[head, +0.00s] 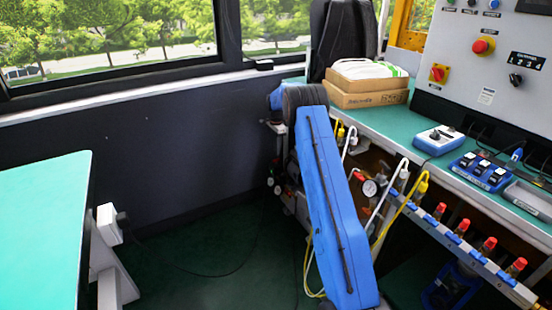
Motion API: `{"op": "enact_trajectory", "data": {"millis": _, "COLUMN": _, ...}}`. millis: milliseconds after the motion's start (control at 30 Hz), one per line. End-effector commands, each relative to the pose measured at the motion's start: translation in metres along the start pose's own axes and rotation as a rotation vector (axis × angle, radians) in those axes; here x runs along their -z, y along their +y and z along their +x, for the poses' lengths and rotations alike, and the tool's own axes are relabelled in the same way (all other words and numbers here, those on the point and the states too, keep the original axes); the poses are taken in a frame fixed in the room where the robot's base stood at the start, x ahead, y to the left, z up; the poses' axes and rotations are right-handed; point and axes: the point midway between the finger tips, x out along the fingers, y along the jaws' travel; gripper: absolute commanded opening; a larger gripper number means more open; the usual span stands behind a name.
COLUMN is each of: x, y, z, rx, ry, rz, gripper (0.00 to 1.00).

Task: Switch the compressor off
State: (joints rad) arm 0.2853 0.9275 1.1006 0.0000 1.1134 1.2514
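The blue arm link in the middle of the head view is mine. It rises from the bottom edge to a dark joint near the bench's far end. A grey control panel (460,25) at the upper right carries a red-and-yellow rotary switch (439,73), a red push button (482,45) and a black knob (515,79). The small labels are too blurred to read surely.
The green bench (400,125) holds cardboard boxes (366,92), a blue-and-white device (438,139) and a blue block (480,171). Red-topped valves (488,246) and hoses line its front. A green table (45,230) stands left. Open floor (215,270) lies between.

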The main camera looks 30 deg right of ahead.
Motion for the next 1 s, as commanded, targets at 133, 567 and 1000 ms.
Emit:
{"op": "enact_trajectory", "data": {"millis": 133, "x": 0.000, "y": 0.001, "z": 0.027, "rx": -0.003, "ry": -0.001, "rz": 0.000, "gripper": 0.27}}
{"op": "enact_trajectory", "data": {"millis": 567, "x": 0.000, "y": 0.000, "z": 0.061, "rx": 0.000, "ry": 0.000, "rz": 0.000, "gripper": 0.27}}
{"op": "enact_trajectory", "data": {"millis": 1000, "x": 0.000, "y": 0.000, "z": 0.061, "rx": 0.000, "ry": 0.000, "rz": 0.000, "gripper": 0.00}}
